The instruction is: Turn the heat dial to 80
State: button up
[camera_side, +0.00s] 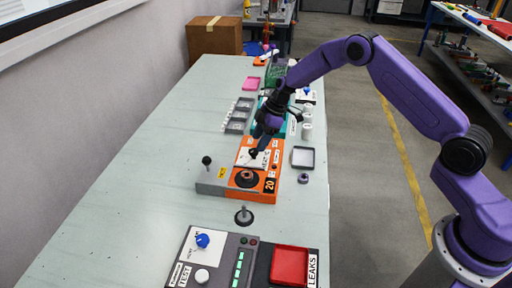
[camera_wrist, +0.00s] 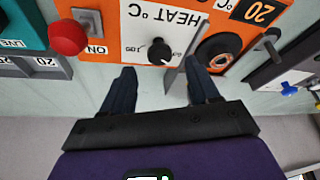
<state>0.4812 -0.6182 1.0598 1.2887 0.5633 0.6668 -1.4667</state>
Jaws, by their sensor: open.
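The orange heater box (camera_side: 270,187) stands mid-bench; it also shows in the wrist view (camera_wrist: 95,75). In the side view my gripper (camera_side: 257,146) hangs over the white panel and partly hides the dial.
In the side view, a grey tray (camera_side: 303,157) is right of the box, and the leak-test station (camera_side: 215,265) is in front.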

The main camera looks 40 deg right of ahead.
aim_at(254, 150)
jog(key=shift+x, duration=2.05)
jog(key=c, duration=1)
